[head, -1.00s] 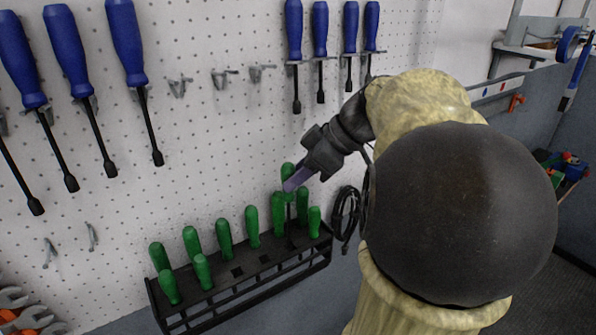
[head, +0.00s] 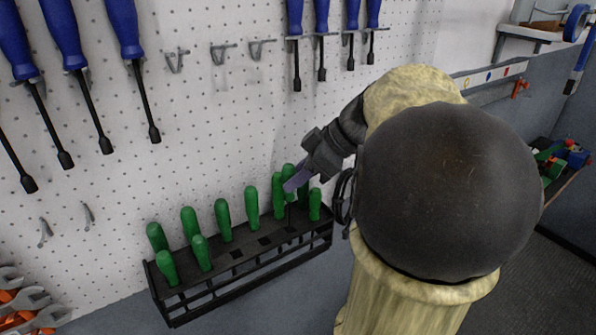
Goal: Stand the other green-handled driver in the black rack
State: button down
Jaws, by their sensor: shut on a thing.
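The black rack (head: 222,249) stands low against the pegboard, with several green-handled drivers upright in it, such as the one at its left front (head: 167,268) and one in the back row (head: 222,220). My gripper (head: 296,180) is over the right end of the rack, shut on a green-handled driver (head: 288,170). The held driver is roughly upright, its handle slightly higher than the handle beside it (head: 278,192). A short length of dark shaft shows below the handle. Its tip is hidden, and I cannot tell whether it is in a slot.
Blue-handled drivers (head: 68,35) hang on the pegboard (head: 200,120) above, with empty hooks (head: 221,52) between them. A black coiled cable (head: 343,195) hangs just right of the rack, partly behind my arm. Orange-and-grey wrenches (head: 35,318) are at lower left. Empty slots show mid-rack.

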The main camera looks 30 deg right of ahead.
jog(key=shift+f+b, duration=1.15)
jog(key=shift+f, duration=1.75)
jog(key=shift+f+b, duration=1.35)
jog(key=shift+b, duration=0.35)
jog(key=c, duration=1.1)
grip_release()
jog(key=b+v, duration=0.3)
jog(key=v, duration=1.4)
jog(key=shift+s+d+r, duration=0.1)
jog(key=shift+s, duration=0.05)
